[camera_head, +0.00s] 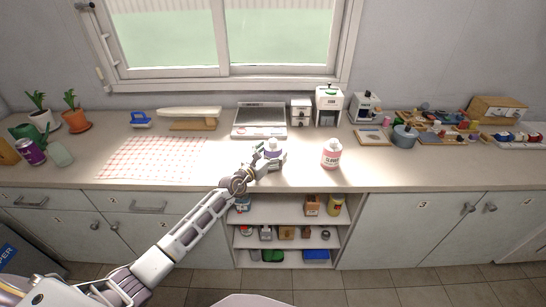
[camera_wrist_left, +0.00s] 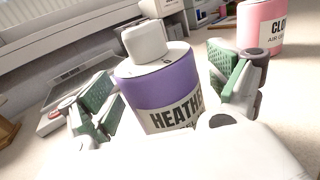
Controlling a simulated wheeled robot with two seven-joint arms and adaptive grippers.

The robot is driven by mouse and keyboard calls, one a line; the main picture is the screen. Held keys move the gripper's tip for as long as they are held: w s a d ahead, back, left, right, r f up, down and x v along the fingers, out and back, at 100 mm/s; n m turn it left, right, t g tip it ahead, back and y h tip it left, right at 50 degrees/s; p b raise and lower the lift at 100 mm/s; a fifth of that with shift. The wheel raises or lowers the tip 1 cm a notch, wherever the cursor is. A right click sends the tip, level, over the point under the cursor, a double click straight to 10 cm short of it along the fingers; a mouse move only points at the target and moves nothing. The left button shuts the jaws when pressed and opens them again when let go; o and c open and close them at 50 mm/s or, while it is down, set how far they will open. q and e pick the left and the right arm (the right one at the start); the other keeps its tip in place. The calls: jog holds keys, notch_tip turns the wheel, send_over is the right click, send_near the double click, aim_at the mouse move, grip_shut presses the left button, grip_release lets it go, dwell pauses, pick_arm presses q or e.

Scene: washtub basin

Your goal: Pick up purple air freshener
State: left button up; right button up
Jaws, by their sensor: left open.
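The purple air freshener (camera_head: 272,148) stands upright on the counter, below the window. In the left wrist view it shows as a purple bottle (camera_wrist_left: 165,85) with a white cap and a label reading "HEATHE", the rest hidden. My left gripper (camera_head: 267,159) is open at the bottle. In the left wrist view its green-padded fingers (camera_wrist_left: 170,92) stand on either side of the bottle, with visible gaps. The bottle's lower part is hidden by the gripper. My right gripper is not in view.
A pink air freshener (camera_head: 331,153) stands to the right on the counter. A kitchen scale (camera_head: 260,119) and small white appliances (camera_head: 328,105) stand behind. A checkered cloth (camera_head: 152,158) lies left. Open shelves (camera_head: 290,218) are below the counter edge.

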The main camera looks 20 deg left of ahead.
pick_arm(q)
jog(key=shift+w+d, duration=0.15)
jog(key=shift+w, duration=0.2)
jog(key=shift+c, duration=0.2)
jog(key=c, duration=1.3)
